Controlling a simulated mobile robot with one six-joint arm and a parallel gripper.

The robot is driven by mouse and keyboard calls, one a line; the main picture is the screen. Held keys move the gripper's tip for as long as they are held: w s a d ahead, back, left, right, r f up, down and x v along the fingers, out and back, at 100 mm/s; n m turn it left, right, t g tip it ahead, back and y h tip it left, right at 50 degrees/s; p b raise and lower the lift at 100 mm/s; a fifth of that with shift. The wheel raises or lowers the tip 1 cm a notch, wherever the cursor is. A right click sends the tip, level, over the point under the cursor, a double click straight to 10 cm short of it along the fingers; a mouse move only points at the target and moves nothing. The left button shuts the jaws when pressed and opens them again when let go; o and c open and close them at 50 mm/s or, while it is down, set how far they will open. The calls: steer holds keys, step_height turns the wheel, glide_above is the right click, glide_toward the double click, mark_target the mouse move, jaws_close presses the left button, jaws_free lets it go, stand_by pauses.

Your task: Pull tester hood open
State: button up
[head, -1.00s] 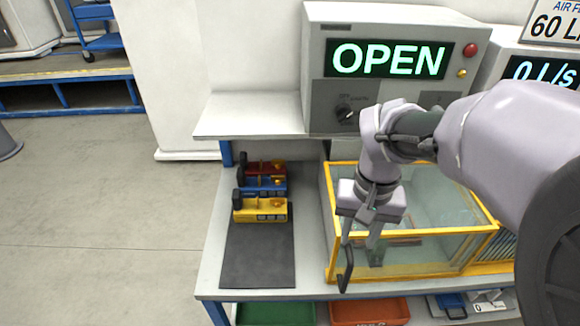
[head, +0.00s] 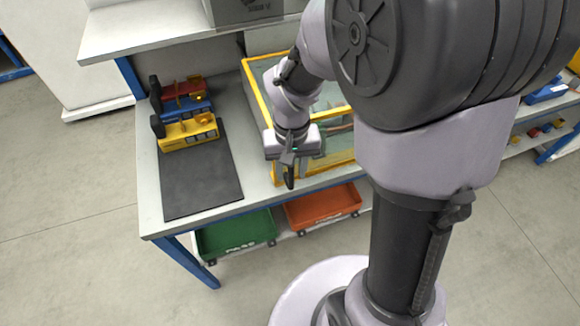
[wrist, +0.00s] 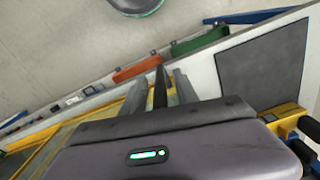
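The tester hood (head: 257,90) is a clear box with a yellow frame on the bench; my arm hides much of it. Its yellow frame also shows in the wrist view (wrist: 48,152). A dark upright handle (head: 289,177) shows at the hood's front, directly below my gripper (head: 294,160). In the wrist view a dark bar, seemingly this handle (wrist: 160,87), stands between the two grey fingers of my gripper (wrist: 160,84). The fingers look apart, with narrow gaps beside the bar. I cannot tell whether either finger touches it.
A dark mat (head: 200,180) lies left of the hood. A yellow device (head: 188,133), a blue one and a red one stand behind it. A green bin (head: 235,232) and an orange bin (head: 322,206) sit under the bench. The floor in front at left is clear.

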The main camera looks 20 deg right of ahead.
jaws_close()
stand_by(1.4)
